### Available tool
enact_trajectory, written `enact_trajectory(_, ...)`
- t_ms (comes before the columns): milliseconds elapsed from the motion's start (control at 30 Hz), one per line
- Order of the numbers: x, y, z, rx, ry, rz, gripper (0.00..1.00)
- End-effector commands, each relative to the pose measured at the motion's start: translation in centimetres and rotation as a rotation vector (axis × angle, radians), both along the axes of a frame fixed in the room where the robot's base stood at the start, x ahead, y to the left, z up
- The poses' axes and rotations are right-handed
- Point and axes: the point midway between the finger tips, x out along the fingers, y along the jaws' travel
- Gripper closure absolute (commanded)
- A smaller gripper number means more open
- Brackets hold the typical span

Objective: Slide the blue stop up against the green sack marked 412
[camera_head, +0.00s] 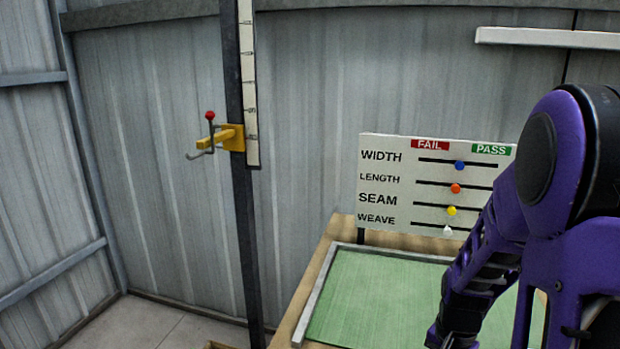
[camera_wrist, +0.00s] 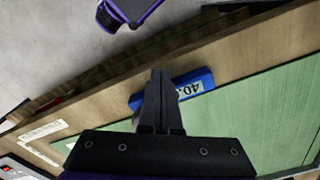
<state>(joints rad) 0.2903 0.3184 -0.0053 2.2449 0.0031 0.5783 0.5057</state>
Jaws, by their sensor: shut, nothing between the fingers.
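The blue stop (camera_wrist: 203,80) shows in the wrist view as a blue block with a small readout starting "40". It lies on the wooden table edge beside the green sack (camera_wrist: 245,120). My gripper (camera_wrist: 160,72) is shut and empty. Its fingers cross in front of the blue stop and hide its middle; I cannot tell whether they touch it. The green sack also lies flat on the table in the head view (camera_head: 375,290). No 412 marking is visible on it. The gripper and the stop are not visible in the head view.
A grey metal rail (camera_head: 322,290) runs along the sack's left side. A board (camera_head: 400,185) with FAIL and PASS sliders stands behind the table. A dark post (camera_head: 246,215) with a yellow bracket (camera_head: 233,138) stands left. White labels (camera_wrist: 43,132) lie on the wood.

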Motion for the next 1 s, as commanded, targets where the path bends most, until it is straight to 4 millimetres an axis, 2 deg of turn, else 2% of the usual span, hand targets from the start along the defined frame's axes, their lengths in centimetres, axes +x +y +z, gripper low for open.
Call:
enact_trajectory(667,-0.01,0.01,-1.10,0.000,0.000,0.000,1.00)
enact_trajectory(1000,-0.01,0.01,-0.68,0.000,0.000,0.000,1.00)
